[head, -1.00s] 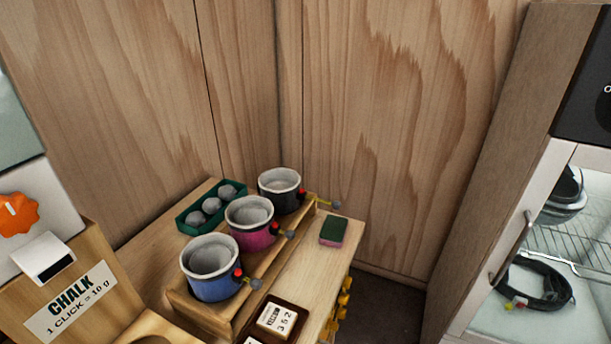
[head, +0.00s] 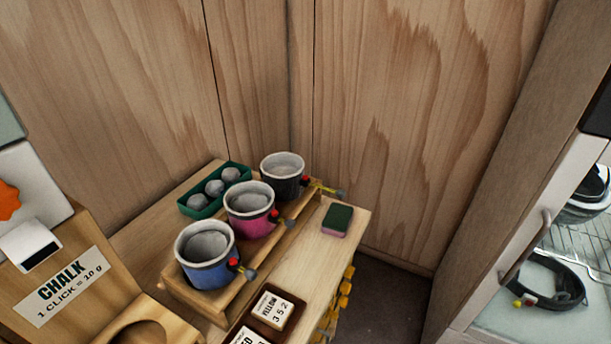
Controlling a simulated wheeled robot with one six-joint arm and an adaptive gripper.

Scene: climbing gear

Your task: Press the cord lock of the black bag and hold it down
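The black bag (head: 286,187) stands upright at the far end of a row of three chalk bags on a wooden stand. Its white rim is open at the top. Its cord lock (head: 305,180) is a small red piece on the bag's right side, with a yellow cord and a grey end (head: 341,194) sticking out to the right. The pink bag (head: 247,225) stands in the middle and the blue bag (head: 207,272) nearest, each with a red lock on its right side. My gripper is not in view.
A green tray (head: 187,209) of grey balls lies left of the bags. A green and pink sponge (head: 337,221) lies to the right. A tray with number cards (head: 271,310) is in front. A chalk dispenser (head: 70,285) stands left, a glass-doored cabinet (head: 500,300) right. Wooden walls close the back.

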